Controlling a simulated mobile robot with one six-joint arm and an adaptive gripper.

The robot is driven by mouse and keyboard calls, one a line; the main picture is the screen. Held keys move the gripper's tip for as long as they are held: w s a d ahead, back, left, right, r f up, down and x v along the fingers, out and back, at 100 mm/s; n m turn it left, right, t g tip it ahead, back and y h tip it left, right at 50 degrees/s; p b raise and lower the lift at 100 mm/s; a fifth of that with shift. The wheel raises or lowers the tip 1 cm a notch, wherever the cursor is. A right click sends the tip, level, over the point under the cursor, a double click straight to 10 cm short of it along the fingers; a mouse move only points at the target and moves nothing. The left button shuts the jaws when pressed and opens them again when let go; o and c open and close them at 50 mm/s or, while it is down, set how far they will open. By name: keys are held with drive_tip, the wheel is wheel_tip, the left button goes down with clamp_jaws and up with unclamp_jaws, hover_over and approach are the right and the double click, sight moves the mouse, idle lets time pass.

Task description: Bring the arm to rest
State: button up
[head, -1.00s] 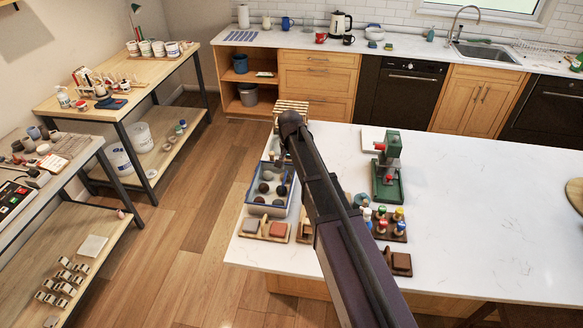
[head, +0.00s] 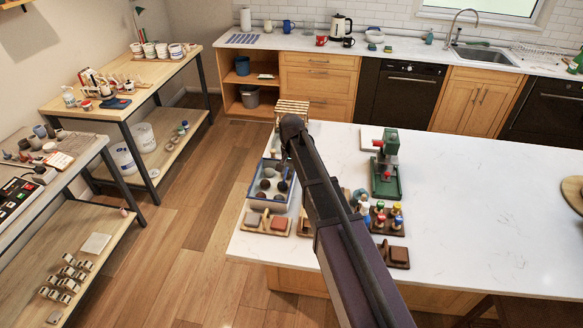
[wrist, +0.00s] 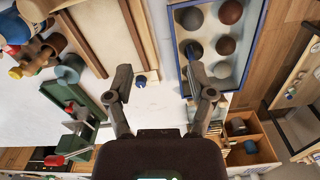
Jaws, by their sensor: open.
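My arm reaches from the bottom of the head view across the near left end of the white island (head: 470,210). In the head view the arm itself hides the gripper. Below the gripper in the wrist view is the white countertop, with a blue-rimmed tray of several dark and grey balls (wrist: 247,62) to the right of the fingers.
A green and red device (head: 388,165) stands on the island right of my arm. Jars with coloured lids (head: 388,215) and wooden blocks (head: 265,222) sit near the front edge. Work tables (head: 125,95) line the left. The island's right part is mostly clear.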

drive_tip(key=s+d+n, duration=0.4)
drive_tip(key=s+d, duration=1.2)
drive_tip(key=s, duration=0.4)
wheel_tip(320, 180, down, 12)
drive_tip(key=s+b, duration=0.2)
drive_tip(key=b, duration=0.9)
drive_tip(key=shift+s+a+r+b, duration=0.25)
drive_tip(key=shift+s+a+b, duration=0.05)
drive_tip(key=shift+d, duration=0.1)
